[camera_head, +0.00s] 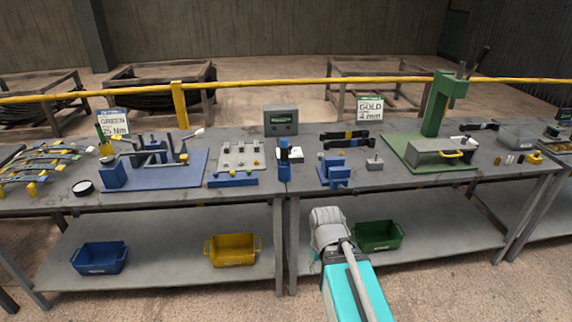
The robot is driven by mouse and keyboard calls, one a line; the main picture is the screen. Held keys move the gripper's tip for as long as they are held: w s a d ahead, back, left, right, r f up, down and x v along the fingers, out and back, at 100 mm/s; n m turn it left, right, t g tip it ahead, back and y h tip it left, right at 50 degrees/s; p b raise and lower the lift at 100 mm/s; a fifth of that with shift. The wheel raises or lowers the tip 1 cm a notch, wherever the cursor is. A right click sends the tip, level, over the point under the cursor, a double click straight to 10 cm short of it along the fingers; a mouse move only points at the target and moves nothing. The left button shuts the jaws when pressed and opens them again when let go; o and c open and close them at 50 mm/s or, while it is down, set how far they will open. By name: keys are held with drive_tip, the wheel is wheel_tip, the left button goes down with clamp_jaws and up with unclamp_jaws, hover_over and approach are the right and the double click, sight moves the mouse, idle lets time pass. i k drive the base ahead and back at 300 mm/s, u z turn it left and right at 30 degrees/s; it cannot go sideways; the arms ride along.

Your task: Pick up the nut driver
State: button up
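I cannot single out the nut driver with certainty. A blue and black upright tool (284,160) stands near the middle of the bench, at the seam between two tables, and may be it. A yellow and green upright piece (104,143) stands at the left by the green sign. My teal and grey arm (350,285) reaches up from the bottom centre, in front of the bench. Its grey end is below the tabletop edge and apart from everything on the bench. The fingers of my gripper cannot be made out.
The grey bench (210,197) carries a blue fixture (190,175), a pegged board (240,158), a meter box (281,121), blue blocks (336,176) and a green press (437,115). Bins, including a yellow one (232,250), sit on the lower shelf. A yellow rail (300,84) runs behind.

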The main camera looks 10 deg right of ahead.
sight(284, 142)
drive_tip(key=z, duration=1.6)
drive_tip(key=i, duration=0.85)
drive_tip(key=u, duration=1.1)
